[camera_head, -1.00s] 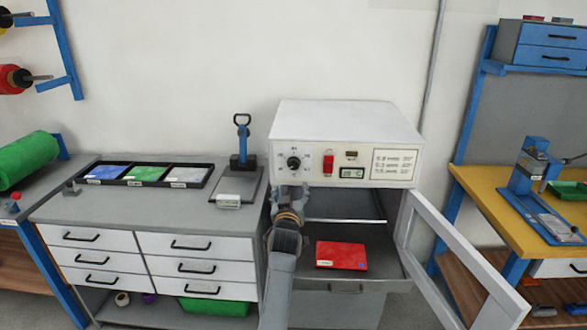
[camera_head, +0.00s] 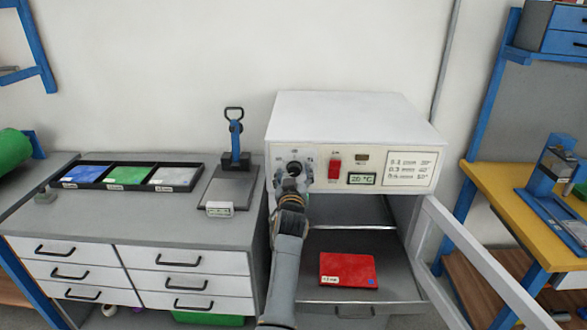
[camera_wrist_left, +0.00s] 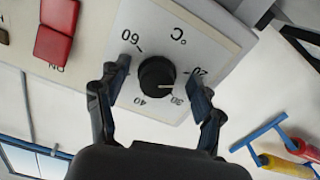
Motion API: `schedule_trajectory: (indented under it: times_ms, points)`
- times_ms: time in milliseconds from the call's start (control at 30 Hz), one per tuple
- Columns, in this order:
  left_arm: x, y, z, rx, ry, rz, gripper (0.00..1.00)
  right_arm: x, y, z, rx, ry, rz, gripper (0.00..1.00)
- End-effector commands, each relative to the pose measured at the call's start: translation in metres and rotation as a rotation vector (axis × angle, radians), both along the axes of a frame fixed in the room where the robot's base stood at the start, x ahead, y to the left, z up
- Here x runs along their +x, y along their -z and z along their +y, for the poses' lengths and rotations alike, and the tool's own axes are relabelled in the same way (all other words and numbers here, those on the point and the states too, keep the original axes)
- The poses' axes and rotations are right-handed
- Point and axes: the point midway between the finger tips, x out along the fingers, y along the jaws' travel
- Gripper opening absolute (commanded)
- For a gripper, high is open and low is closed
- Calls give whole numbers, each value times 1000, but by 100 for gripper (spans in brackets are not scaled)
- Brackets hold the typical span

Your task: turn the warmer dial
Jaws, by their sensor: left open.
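The warmer (camera_head: 352,115) is a white cabinet with a control panel across its front. Its black dial (camera_head: 294,167) is at the panel's left, and it also shows in the left wrist view (camera_wrist_left: 156,77) with a white pointer line and a printed scale around it. My left gripper (camera_head: 293,180) is in front of the dial and partly covers it. In the left wrist view my left gripper (camera_wrist_left: 158,80) is open, with one finger on each side of the dial and gaps to both sides. My right gripper is in no frame.
A red rocker switch (camera_head: 334,169) and a green display (camera_head: 362,179) sit right of the dial. The warmer's door (camera_head: 478,262) hangs open at the right. A red sheet (camera_head: 348,270) lies inside. A bench with a sample tray (camera_head: 203,179) stands at the left.

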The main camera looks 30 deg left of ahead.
Motion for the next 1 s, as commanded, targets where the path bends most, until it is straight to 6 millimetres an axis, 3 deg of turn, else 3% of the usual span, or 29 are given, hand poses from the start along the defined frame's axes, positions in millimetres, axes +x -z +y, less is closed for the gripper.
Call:
schedule_trajectory:
  times_ms: [233, 500, 1000]
  points:
    - [0, 0, -1, -1, 0, -1, 67, -8, 0, -14, -17, -3, 12, 40]
    - [0, 0, -1, 0, 0, 0, 13, -20, 1, -24, -30, -3, 29, 40]
    - [0, 0, 0, 102, 1, 64, 13, -8, -1, -6, -8, 2, 10, 40]
